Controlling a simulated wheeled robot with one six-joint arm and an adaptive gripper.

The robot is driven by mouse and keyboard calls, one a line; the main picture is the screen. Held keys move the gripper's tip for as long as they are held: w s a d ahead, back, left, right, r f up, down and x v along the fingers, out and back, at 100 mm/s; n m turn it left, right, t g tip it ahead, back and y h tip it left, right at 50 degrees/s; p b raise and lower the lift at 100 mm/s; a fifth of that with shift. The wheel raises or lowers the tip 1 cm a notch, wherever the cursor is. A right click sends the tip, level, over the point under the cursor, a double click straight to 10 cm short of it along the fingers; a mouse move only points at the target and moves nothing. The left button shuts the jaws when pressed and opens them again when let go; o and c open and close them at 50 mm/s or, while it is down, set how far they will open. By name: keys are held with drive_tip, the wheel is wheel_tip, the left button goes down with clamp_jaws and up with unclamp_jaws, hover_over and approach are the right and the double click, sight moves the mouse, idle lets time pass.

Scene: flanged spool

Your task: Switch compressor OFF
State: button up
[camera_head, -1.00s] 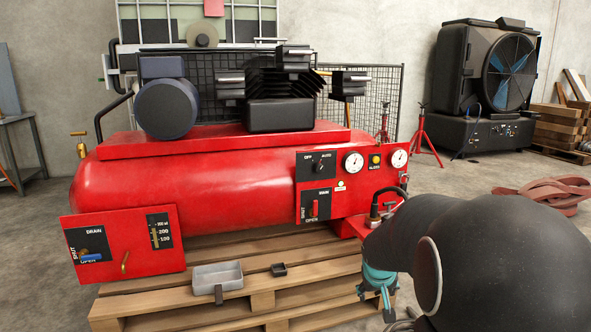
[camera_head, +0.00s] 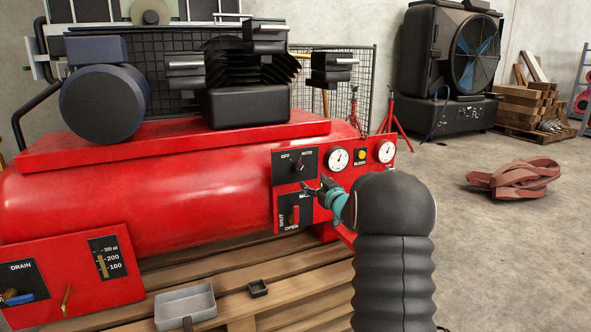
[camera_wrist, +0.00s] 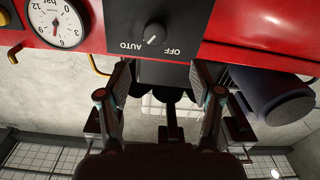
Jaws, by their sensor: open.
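The red compressor (camera_head: 150,190) fills the left and middle of the head view. Its black OFF/AUTO panel carries a small rotary knob (camera_head: 297,165), which also shows in the wrist view (camera_wrist: 153,34), upside down. The knob's white mark appears to lean towards AUTO. My gripper (camera_head: 318,186) is just below and right of the knob in the head view, in front of the control plate. In the wrist view my gripper (camera_wrist: 161,72) has its two fingers spread wide and empty, with the knob beyond the gap between the tips. The gripper seems apart from the knob.
The compressor stands on a wooden pallet (camera_head: 235,305). Red hose (camera_head: 513,178) lies on the floor at right.

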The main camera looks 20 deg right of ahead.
sight(301, 171)
drive_tip(key=w+p, duration=0.2)
drive_tip(key=w, duration=1.1)
drive_tip(key=shift+w+d, duration=0.15)
drive_tip(key=shift+w, duration=0.05)
drive_tip(key=c, duration=1.1)
